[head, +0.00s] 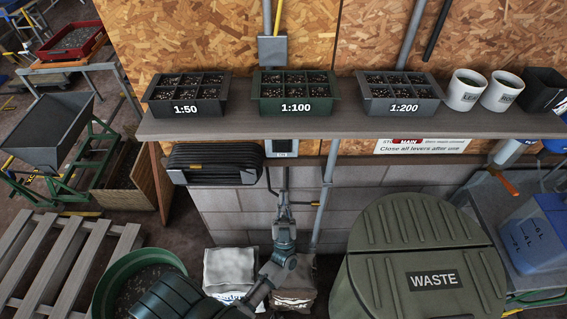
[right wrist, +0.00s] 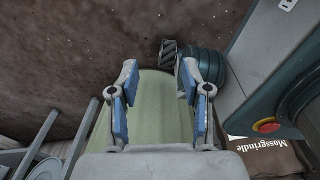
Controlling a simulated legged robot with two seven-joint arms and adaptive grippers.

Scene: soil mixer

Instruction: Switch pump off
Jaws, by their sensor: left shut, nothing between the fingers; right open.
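No part in view is labelled as the pump. A small grey box with a pale face (head: 281,148) hangs on the wall just under the shelf. My left gripper (head: 285,203) is shut and empty below this box, in front of the grey block wall. Whether it touches anything there cannot be told.
The shelf (head: 340,126) with labelled trays overhangs the left gripper. A black hose coil (head: 212,162) is to its left and a WASTE bin (head: 425,240) to its right. Sacks (head: 230,270) stand below. A red button (right wrist: 267,126) shows right of the right gripper.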

